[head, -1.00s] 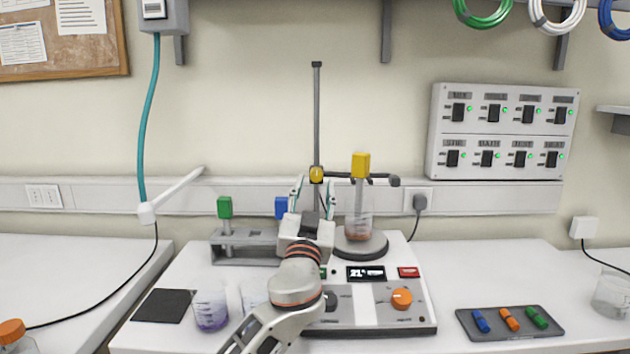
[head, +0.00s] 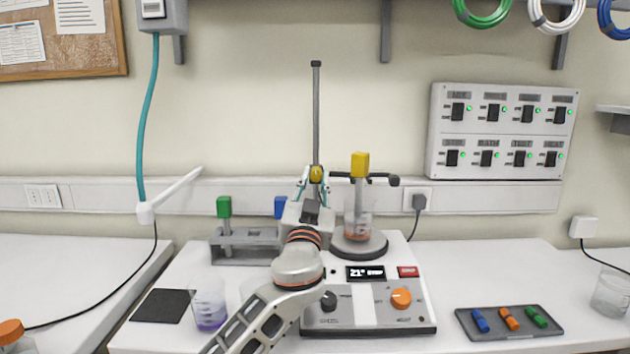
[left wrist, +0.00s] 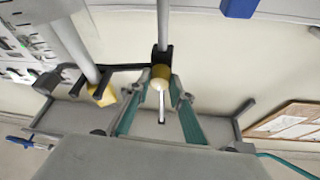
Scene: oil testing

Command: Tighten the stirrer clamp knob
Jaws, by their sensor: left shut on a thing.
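The yellow stirrer clamp knob (head: 316,172) sits on the clamp at the upright grey rod (head: 316,110). It also shows in the left wrist view (left wrist: 161,72), between the fingertips. My left gripper (head: 315,181) is in front of the rod, with its teal-backed fingers shut on the knob from both sides; it also shows in the left wrist view (left wrist: 160,83). A dark clamp arm (head: 378,177) runs right from the rod and holds a yellow-topped stirrer (head: 360,165), whose shaft reaches down into a glass beaker (head: 359,222). My right gripper is not in view.
The beaker stands on a round dark plate (head: 358,247) of the grey hotplate unit (head: 369,316), which has an orange dial (head: 401,298). A grey rack (head: 240,257) stands left, partly behind my arm. A tray (head: 550,330) with coloured pieces lies right. The bench between unit and tray is clear.

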